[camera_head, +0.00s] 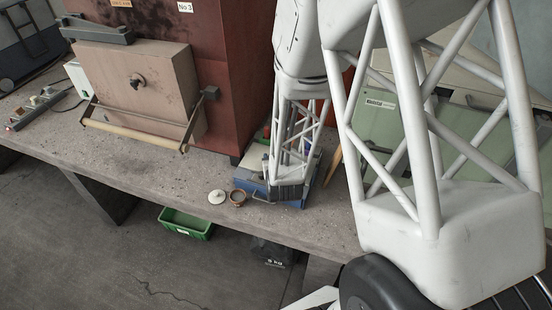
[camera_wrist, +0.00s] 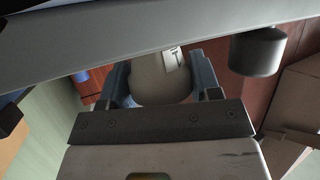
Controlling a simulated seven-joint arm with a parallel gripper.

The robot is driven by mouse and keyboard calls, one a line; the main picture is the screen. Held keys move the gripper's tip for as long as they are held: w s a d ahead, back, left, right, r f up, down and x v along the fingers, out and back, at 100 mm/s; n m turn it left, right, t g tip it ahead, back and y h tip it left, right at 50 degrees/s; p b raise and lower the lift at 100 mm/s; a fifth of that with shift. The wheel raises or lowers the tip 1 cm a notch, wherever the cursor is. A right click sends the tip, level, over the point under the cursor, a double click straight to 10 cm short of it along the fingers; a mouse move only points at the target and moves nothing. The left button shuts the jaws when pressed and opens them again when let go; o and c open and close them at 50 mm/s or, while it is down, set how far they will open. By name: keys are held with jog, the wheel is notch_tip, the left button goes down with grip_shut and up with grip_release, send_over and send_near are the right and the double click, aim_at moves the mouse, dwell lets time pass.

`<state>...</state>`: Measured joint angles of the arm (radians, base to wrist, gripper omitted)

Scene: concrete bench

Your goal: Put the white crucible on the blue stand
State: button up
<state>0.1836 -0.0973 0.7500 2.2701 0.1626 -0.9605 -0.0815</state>
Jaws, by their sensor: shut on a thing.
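In the wrist view, my gripper (camera_wrist: 163,72) is shut on a pale, rounded vessel, the white crucible (camera_wrist: 160,88), which sits between the two blue-grey fingers. A small light tag with a dark mark shows near its top. In the head view, my gripper's end (camera_head: 287,188) is low over the bench at a blue, box-like thing (camera_head: 256,189), which may be the blue stand. My arm covers much of it.
A small white lid-like disc (camera_head: 217,197) and a brown ring-shaped dish (camera_head: 238,197) lie left of my gripper near the bench's front edge. The red furnace (camera_head: 235,75) stands behind. A green bin (camera_head: 186,224) is on the floor.

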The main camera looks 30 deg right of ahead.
jog(key=shift+f, duration=0.1)
jog(key=o, duration=1)
jog(key=v, duration=1.2)
jog(key=shift+s, duration=0.1)
dwell(0.8)
